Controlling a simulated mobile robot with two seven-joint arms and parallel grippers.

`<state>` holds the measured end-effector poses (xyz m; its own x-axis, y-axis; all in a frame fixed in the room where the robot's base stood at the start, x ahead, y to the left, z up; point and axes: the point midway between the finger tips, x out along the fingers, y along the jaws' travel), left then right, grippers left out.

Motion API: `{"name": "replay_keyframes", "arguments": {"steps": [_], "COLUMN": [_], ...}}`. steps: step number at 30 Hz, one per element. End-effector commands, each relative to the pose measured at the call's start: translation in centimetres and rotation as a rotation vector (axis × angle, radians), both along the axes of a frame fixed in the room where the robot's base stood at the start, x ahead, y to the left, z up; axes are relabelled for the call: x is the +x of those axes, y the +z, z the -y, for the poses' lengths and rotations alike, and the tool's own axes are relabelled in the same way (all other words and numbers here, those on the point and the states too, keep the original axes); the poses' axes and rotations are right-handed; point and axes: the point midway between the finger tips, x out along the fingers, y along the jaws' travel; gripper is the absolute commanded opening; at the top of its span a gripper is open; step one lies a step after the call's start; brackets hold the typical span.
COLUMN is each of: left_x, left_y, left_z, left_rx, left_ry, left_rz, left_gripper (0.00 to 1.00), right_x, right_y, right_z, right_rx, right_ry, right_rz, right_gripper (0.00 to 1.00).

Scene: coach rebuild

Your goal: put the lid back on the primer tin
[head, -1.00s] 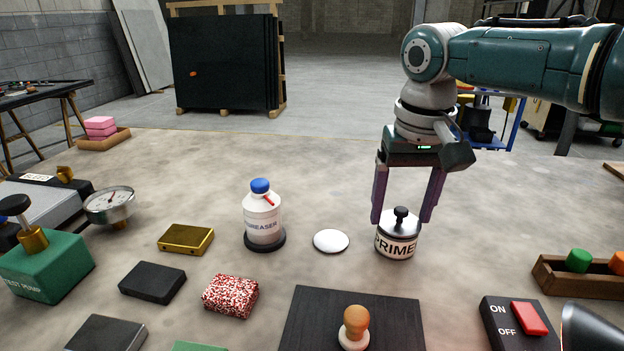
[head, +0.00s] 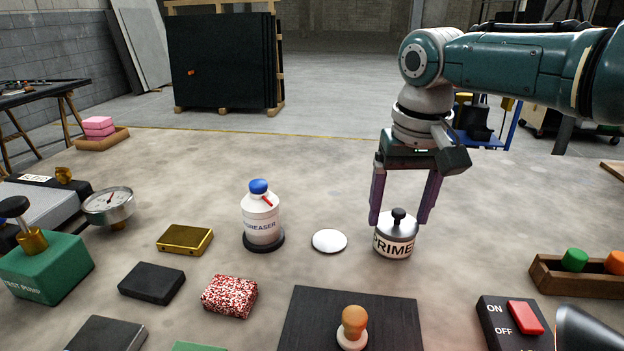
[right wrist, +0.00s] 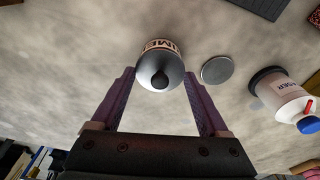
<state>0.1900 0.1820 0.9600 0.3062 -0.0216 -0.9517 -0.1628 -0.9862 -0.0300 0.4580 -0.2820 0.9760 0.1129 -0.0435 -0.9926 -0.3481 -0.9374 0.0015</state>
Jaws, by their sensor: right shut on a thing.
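The primer tin (head: 394,246) stands upright on the bench, a white label with dark letters on its side. Its grey metal lid (head: 384,222) with a black knob sits on top of the tin, looking level. My right gripper (head: 400,222) comes down from above with one purple finger on each side of the lid, shut on it. In the right wrist view the lid (right wrist: 158,68) lies between the fingertips (right wrist: 160,75), the label showing beyond it. Whether the lid is fully seated cannot be told. My left gripper is not in view.
A white disc (head: 329,241) lies just left of the tin, with a degreaser bottle (head: 262,218) further left.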

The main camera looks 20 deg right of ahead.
Motion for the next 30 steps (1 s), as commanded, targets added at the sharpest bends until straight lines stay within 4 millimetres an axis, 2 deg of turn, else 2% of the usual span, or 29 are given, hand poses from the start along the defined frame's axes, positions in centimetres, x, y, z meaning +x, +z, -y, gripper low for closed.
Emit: {"name": "replay_keyframes", "arguments": {"steps": [13, 14, 15, 19, 30], "left_x": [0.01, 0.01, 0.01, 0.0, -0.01], "left_y": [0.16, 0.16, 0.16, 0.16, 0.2], "left_z": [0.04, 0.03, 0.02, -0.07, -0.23], "left_rx": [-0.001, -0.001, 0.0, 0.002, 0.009], "left_ry": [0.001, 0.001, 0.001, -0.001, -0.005], "left_rz": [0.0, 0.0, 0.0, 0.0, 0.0], "left_gripper": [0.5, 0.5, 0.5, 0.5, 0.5], "right_x": [-0.01, -0.01, -0.01, 0.0, -0.01], "right_y": [-0.02, -0.02, -0.02, -0.02, 0.03], "right_z": [-0.03, -0.03, -0.02, -0.02, -0.01], "right_rx": [0.0, 0.0, 0.0, 0.0, 0.0], "right_ry": [0.001, 0.001, 0.001, 0.001, 0.001], "right_rz": [0.0, 0.0, 0.0, 0.0, 0.0], "right_gripper": [0.25, 0.81, 0.86, 1.0, 1.0]}}
